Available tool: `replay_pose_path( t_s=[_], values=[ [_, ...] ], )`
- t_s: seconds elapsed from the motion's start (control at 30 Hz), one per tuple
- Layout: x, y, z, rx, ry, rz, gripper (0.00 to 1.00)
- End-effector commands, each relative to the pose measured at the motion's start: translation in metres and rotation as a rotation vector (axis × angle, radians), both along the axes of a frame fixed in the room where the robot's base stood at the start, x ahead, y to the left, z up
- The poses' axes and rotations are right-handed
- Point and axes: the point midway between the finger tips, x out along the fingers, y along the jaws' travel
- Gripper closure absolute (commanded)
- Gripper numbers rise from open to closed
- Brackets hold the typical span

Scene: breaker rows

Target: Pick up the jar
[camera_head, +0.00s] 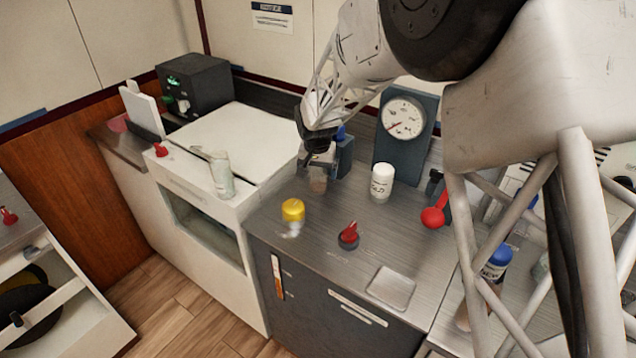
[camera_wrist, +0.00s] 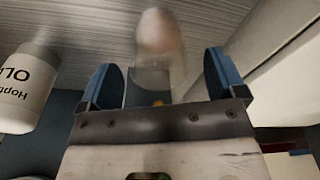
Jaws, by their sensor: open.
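A clear glass jar with a brownish part (camera_head: 318,180) stands on the steel counter, just below my gripper (camera_head: 320,152) in the head view. In the wrist view the glass jar (camera_wrist: 160,48) shows between and beyond the two blue fingertips of my gripper (camera_wrist: 160,82). The fingers are open, one on each side of it, with a gap visible at both sides. I cannot tell whether the jar's lower part reaches between the fingers. A second glass jar (camera_head: 221,174) stands on the white unit at left, and a yellow-lidded jar (camera_head: 293,211) is near the counter's front.
A white labelled bottle (camera_head: 382,182) stands close right of my gripper; it shows at left in the wrist view (camera_wrist: 26,88). A dial gauge (camera_head: 404,117) stands behind. A red knob (camera_head: 348,236) and red-balled lever (camera_head: 434,217) rise from the counter. A blue-capped bottle (camera_head: 497,262) is at right.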

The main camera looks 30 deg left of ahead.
Motion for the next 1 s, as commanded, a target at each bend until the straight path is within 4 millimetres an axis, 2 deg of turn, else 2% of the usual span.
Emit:
replay_pose_path(
  t_s=[0.3, 0.7, 1.0],
  values=[
    [0.0, 0.0001, 0.0002, 0.0, 0.0, 0.0, 0.11],
    [0.0001, 0.0001, 0.0004, 0.0, 0.0, 0.0, 0.69],
    [0.0001, 0.0, 0.0008, 0.0, 0.0, 0.0, 0.7]
  ],
)
